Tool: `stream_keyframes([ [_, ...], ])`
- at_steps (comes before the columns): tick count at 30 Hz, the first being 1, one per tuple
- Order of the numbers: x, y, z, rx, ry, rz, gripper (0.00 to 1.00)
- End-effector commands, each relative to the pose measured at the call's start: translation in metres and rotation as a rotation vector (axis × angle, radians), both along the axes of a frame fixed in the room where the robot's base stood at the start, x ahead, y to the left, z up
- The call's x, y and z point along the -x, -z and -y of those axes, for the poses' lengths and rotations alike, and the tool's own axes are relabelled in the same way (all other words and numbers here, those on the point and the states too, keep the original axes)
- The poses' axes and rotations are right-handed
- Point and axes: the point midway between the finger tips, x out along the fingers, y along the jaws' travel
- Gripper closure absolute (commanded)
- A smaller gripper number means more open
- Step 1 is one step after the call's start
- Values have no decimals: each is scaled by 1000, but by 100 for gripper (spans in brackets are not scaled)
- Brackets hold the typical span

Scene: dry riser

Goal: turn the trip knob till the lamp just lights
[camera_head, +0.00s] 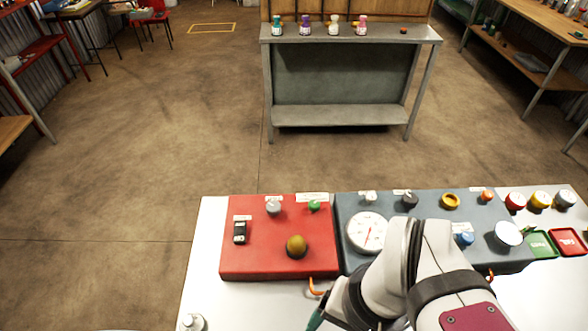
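A red panel (250,262) lies on the white bench, left of a blue-grey panel (345,212). It carries a yellow-brown round knob (296,244), a small green dome (314,206), a pale grey knob (273,207) and a black switch (240,232). The labels are too small to read, so I cannot tell which is the trip knob or which is the lamp. The green dome does not look clearly lit. My gripper (316,319) is at the bottom edge, below the red panel and apart from the yellow-brown knob. Only a teal part of it shows; its opening is hidden.
The blue-grey panel holds a white dial gauge (367,232) and several knobs; my arm covers its front middle. Green (541,244) and red (568,241) trays are at the right. A white bottle-like object (192,322) stands front left. Bare bench lies left of the red panel.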

Motion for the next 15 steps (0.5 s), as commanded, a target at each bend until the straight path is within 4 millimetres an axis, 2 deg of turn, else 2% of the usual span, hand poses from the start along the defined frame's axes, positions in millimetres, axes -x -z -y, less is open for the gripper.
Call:
stream_keyframes([
  [8,-1,-1,0,0,-4,1,23],
  [10,-17,-10,-1,5,-52,5,23],
  [11,-31,-17,-1,10,-94,9,23],
  [13,-81,-37,-6,26,-244,23,23],
  [14,-108,-44,-10,37,-324,32,23],
  [15,-145,-50,-18,49,-435,42,23],
])
